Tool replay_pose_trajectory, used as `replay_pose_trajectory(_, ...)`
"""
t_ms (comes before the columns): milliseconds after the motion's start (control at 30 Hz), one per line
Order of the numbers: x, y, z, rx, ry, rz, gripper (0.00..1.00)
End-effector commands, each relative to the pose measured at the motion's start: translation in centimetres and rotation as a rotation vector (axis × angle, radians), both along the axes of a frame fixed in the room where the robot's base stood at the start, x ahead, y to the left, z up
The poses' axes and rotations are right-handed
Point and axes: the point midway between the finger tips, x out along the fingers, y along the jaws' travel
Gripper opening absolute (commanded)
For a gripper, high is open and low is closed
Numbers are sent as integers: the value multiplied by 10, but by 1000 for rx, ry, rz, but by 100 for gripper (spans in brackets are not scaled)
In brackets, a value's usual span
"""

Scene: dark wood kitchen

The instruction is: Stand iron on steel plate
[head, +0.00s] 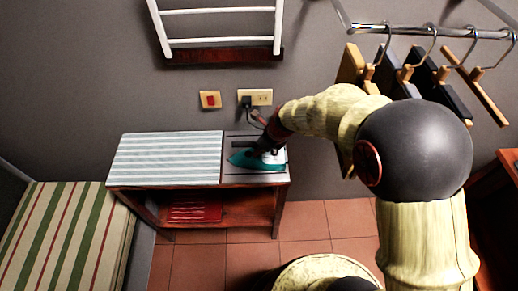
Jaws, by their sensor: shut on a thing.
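The teal iron (250,162) is at the right end of the ironing table, over the grey steel plate (238,178). It lies roughly level, its pointed tip to the left and its pale rear end to the right. My gripper (264,148) reaches in from the upper right and is shut on the iron at its dark handle. The wrist and fingers hide part of the handle and rear. I cannot tell whether the iron touches the plate or is held slightly above it.
The table's striped padded top (168,158) is clear, with a red slatted thing (194,212) on the shelf below. A plug with a cord sits in the wall socket (256,97) behind. Hangers (425,75) hang at upper right. A striped bed (50,235) stands at left.

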Motion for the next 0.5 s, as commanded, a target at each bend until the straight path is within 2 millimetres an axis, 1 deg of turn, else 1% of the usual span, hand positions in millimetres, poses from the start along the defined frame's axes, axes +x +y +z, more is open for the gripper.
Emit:
replay_pose_trajectory(33,2,0,2,1,-5,0,0)
replay_pose_trajectory(100,2,0,0,1,-5,-1,0)
replay_pose_trajectory(133,0,0,-3,0,1,0,19)
replay_pose_trajectory(433,0,0,-2,0,0,0,36)
replay_pose_trajectory(500,0,0,-2,0,0,0,36)
